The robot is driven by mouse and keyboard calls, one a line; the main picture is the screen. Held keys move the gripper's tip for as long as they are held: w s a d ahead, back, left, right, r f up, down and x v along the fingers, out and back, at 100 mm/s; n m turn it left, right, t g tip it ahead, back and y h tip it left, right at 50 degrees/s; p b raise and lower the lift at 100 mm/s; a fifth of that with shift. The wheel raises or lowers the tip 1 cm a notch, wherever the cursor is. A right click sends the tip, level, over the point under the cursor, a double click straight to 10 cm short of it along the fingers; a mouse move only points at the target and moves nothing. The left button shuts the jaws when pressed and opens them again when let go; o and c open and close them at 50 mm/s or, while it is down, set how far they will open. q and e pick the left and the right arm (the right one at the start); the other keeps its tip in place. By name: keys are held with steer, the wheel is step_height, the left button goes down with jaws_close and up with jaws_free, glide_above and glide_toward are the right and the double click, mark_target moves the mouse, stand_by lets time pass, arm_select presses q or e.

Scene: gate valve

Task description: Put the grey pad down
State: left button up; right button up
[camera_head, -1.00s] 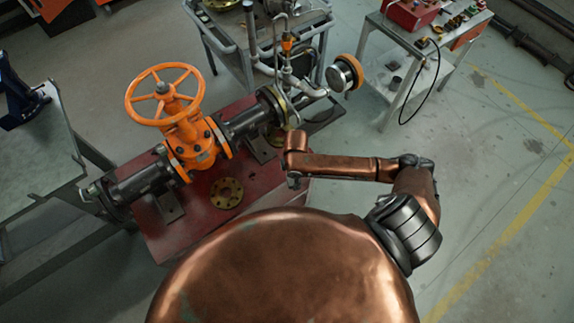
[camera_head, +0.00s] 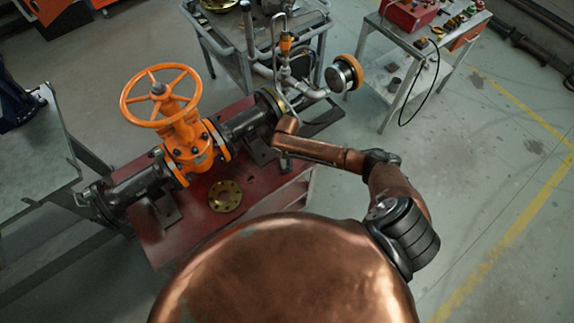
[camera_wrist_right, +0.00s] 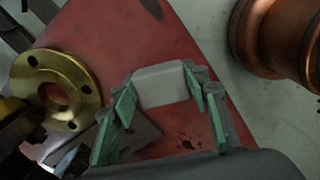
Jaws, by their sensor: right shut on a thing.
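The light grey pad (camera_wrist_right: 160,84) shows in the right wrist view between the green-lined fingers of my right gripper (camera_wrist_right: 161,98). The gripper is shut on it, above the red bench top (camera_wrist_right: 165,35). Whether the pad touches the bench top is hard to tell. In the head view my right arm reaches in from the right and ends by the right pipe of the valve; the pad and the fingers cannot be made out there. My left gripper is in neither view.
The orange gate valve (camera_head: 185,140) with its handwheel stands on the red bench (camera_head: 190,228). A brass flange (camera_head: 225,196) lies in front of it and shows in the wrist view (camera_wrist_right: 58,90). A grey trolley (camera_head: 228,42) with pipework stands behind.

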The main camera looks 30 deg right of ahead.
steer(key=shift+s+f, duration=0.1)
steer(key=shift+f, duration=0.95)
steer(key=shift+f, duration=0.15)
steer(key=o, duration=1)
step_height(320, 180, up, 12)
steer(key=shift+r+p, duration=0.15)
steer(key=shift+p, duration=0.55)
